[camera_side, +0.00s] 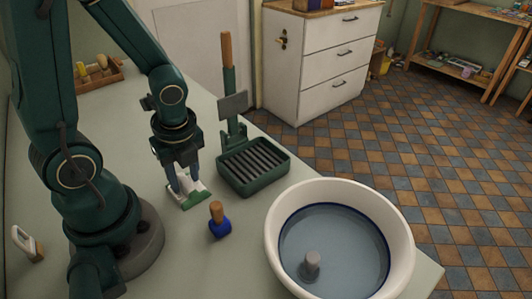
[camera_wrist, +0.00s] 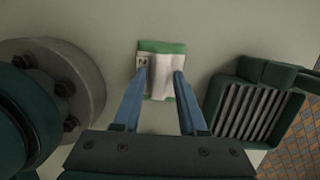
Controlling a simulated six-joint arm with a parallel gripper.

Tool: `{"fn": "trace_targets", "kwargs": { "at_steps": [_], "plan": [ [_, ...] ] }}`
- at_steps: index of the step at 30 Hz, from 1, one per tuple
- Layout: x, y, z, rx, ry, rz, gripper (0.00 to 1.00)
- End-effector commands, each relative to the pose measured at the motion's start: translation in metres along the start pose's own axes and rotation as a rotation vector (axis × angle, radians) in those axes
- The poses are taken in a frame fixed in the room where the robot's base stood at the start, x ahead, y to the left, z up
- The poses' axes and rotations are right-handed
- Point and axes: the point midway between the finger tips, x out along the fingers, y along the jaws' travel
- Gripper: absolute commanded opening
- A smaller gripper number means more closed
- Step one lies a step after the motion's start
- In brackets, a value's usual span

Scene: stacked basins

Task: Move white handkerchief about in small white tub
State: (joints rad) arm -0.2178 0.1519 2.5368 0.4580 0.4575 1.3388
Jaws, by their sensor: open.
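A white cloth with green edges (camera_wrist: 160,62), which looks like the handkerchief, lies on the pale worktop. In the side view its green edge (camera_side: 196,201) shows below my gripper (camera_side: 184,186). My gripper is open, pointing down, with its blue fingers on either side of the white part in the wrist view. I cannot tell whether the fingers touch it. The white tub (camera_side: 404,240) stands at the right front of the worktop. It holds bluish water (camera_side: 340,235), and a short grey post (camera_side: 311,264) stands inside it.
A dark green ribbed tray (camera_side: 252,186) with an upright wooden-handled tool (camera_side: 228,70) stands right of my gripper. A blue, wooden-topped object (camera_side: 219,222) stands between cloth and tub. A wooden box (camera_side: 100,75) lies at the back left, a white-handled brush (camera_side: 27,242) at the left.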

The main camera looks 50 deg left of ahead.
Motion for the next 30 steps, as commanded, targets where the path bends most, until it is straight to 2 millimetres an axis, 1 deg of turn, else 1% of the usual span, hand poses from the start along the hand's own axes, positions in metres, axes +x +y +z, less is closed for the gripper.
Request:
{"fn": "trace_targets", "kwargs": {
  "at_steps": [1,2,3,4,5,14,30],
  "plan": [
    [0.000,0.000,0.000,0.001,0.000,0.001,0.41],
    [0.000,0.000,0.000,0.001,0.000,0.001,0.30],
    [0.000,0.000,0.000,0.001,0.000,0.001,0.14],
    [0.000,0.000,0.000,0.001,0.000,0.001,0.03],
    [0.000,0.000,0.000,0.001,0.000,0.001,0.00],
    [-0.002,0.000,0.000,0.000,-0.001,0.000,0.00],
    [-0.032,-0.001,0.007,-0.002,-0.003,-0.003,0.00]
  ]
}}
